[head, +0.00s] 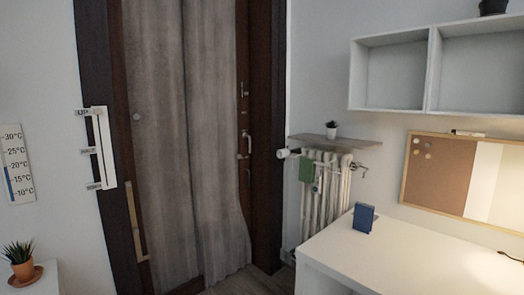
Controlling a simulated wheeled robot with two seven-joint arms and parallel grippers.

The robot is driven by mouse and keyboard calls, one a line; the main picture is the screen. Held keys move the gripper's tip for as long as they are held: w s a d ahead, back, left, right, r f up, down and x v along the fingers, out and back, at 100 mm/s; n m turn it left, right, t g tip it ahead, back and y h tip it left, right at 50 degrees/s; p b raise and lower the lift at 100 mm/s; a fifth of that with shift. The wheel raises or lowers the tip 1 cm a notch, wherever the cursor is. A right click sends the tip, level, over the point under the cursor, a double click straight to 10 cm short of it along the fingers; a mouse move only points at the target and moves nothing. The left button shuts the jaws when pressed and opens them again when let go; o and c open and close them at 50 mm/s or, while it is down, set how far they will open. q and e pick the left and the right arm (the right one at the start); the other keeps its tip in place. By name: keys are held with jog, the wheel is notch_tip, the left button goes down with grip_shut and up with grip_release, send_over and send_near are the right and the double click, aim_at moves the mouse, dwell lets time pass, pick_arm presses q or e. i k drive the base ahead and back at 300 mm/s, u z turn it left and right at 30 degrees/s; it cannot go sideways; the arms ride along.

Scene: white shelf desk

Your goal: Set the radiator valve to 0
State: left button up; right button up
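A pale ribbed radiator (323,206) stands against the wall in the corner, just right of the dark door frame. A white knob (283,153), which looks like the radiator valve, sticks out at the radiator's upper left end. Its number marks are too small to read. A metal fitting (361,169) shows at the radiator's upper right end. A green cloth (306,170) hangs over the radiator's upper left part. Neither of my grippers is in view.
A white desk (400,265) with a blue box (364,217) stands in front of the radiator's lower right part. A wooden shelf (310,139) with a small plant (332,129) sits above the radiator. A curtain (165,130) covers the door. Some floor shows left of the desk.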

aim_at(284, 153)
jog(key=u, duration=0.25)
jog(key=i, duration=2.15)
jog(key=z, duration=1.35)
jog(key=i, duration=0.7)
jog(key=z, duration=0.85)
